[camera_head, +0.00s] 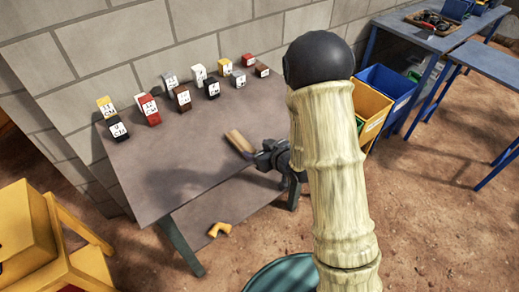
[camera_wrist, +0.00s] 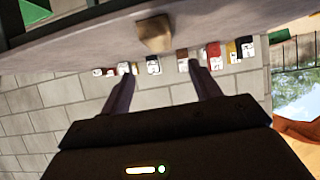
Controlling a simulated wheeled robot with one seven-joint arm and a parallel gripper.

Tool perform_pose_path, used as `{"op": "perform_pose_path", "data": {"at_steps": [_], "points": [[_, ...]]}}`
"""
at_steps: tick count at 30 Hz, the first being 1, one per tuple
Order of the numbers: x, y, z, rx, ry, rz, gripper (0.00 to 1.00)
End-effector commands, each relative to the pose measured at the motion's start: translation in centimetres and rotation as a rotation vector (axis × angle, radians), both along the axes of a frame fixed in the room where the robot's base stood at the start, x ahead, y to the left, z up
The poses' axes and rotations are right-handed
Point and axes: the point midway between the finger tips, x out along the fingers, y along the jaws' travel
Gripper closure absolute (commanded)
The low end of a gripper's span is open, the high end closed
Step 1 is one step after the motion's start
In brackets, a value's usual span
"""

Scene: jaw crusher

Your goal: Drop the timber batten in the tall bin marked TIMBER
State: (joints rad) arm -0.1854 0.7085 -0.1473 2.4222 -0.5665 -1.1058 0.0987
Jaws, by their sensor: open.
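The timber batten (camera_head: 239,141), a short light-brown wooden piece, appears to lie on the grey table (camera_head: 190,170). In the wrist view the batten (camera_wrist: 154,36) shows end-on, beyond and between my fingertips. My gripper (camera_head: 254,154) is open and empty, just to the right of the batten in the head view; both fingers show apart in the wrist view (camera_wrist: 160,63). I cannot tell whether a finger touches the batten. No bin marking TIMBER is readable; my pale arm hides part of the area at the right.
Several small labelled blocks (camera_head: 183,98) stand along the table's back by the block wall. A yellow bin (camera_head: 371,107) and a blue bin (camera_head: 389,84) stand right of my arm. A yellow bent piece (camera_head: 219,229) lies below the table's front edge. A green rounded object (camera_head: 284,274) is at bottom centre.

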Motion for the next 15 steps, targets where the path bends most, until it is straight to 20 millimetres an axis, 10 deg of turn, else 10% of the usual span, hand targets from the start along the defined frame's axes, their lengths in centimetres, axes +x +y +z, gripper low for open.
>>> {"op": "perform_pose_path", "data": {"at_steps": [15], "points": [[0.07, -0.62, 0.31, -0.021, 0.014, -0.023, 0.38]]}}
